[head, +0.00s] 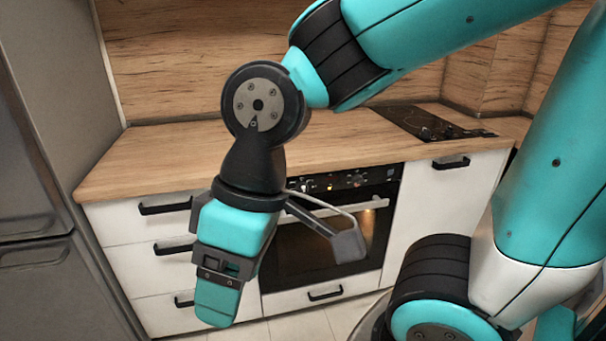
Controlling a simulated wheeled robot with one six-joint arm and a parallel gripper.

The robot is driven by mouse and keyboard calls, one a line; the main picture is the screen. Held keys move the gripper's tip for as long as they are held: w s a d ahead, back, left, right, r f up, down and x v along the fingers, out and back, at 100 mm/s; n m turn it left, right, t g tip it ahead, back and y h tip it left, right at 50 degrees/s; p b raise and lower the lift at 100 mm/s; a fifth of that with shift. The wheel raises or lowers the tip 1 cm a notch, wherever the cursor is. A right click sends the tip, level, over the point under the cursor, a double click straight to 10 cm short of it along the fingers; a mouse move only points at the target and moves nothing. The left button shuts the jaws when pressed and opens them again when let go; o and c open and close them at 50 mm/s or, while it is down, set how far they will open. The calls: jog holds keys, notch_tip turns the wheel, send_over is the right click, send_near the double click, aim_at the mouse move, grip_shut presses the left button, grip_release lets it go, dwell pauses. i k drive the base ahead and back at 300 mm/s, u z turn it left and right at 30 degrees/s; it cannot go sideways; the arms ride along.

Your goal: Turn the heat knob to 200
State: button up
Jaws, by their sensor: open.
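The oven (318,250) is built into the white cabinets, behind my arm in this view. Its black control panel (375,177) runs along the top, with small knobs and a lit spot on it. One knob (357,180) shows right of the middle. The markings are too small to read, so I cannot tell which knob sets the heat or where it points. My gripper (217,305) hangs down in front of the drawers, left of the oven, apart from the panel. It is open, and nothing shows in it. My wrist hides the panel's left end.
The oven door handle (375,204) juts out below the panel. Drawers with black handles (165,208) are on the left. A wooden worktop (150,150) with a black hob (425,122) lies above. A grey fridge (40,200) stands far left. Floor shows in front.

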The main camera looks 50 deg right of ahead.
aim_at(357, 180)
jog(key=u, duration=0.7)
jog(key=k, duration=0.8)
jog(key=z, duration=1.8)
jog(key=i, duration=0.5)
jog(key=u, duration=0.05)
